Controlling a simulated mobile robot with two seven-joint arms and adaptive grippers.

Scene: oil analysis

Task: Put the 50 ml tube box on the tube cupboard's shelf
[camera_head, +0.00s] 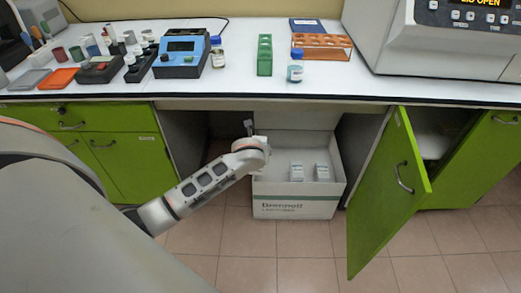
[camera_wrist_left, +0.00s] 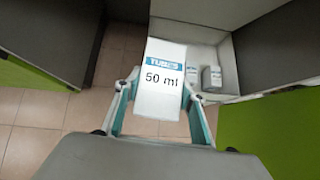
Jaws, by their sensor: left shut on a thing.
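My left gripper (camera_wrist_left: 160,88) is shut on the 50 ml tube box (camera_wrist_left: 164,62), a white box with a blue "TUBES" band, in the left wrist view. The box is between the two fingers with its labelled face towards the camera. In the head view my left arm reaches under the bench to the left rim of a large carton; its fingers and the held box are not clearly visible there. A cupboard with an open green door (camera_head: 388,195) stands at the right, with a white shelf (camera_head: 432,143) partly visible inside. My right gripper is not in view.
The white carton (camera_head: 295,208) on the floor under the bench holds two small white boxes (camera_head: 297,172). The open door juts out to the carton's right. The benchtop (camera_head: 345,92) above carries instruments, bottles and racks. The tiled floor in front is clear.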

